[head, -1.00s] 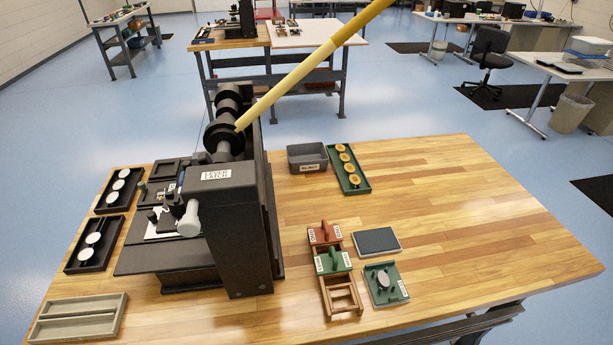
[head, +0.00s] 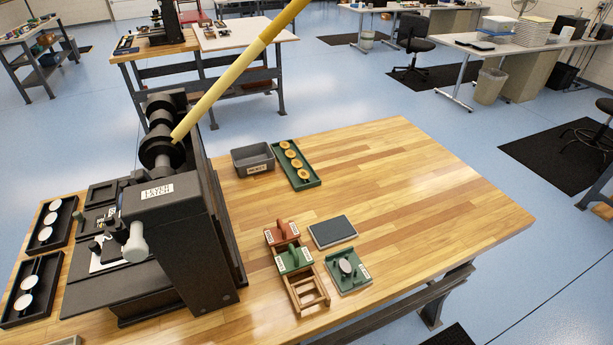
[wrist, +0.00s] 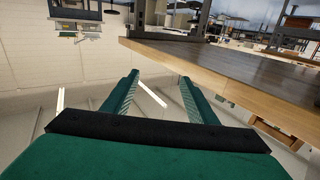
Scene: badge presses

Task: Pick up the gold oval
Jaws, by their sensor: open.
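Several gold ovals lie in a row in a green tray (head: 311,183) at the back of the wooden table; the nearest gold oval (head: 302,174) is at the tray's front end. My gripper (wrist: 160,76) shows in the wrist view with its two green fingers apart and nothing between them. No gold oval shows in the wrist view, and my gripper does not show in the head view.
A grey bin (head: 253,161) labelled reject stands left of the green tray. A tall black press (head: 170,235) with a yellow lever (head: 232,78) fills the left. A wooden rack (head: 306,293), a dark pad (head: 333,231) and a green fixture (head: 348,272) lie in front. The table's right part is clear.

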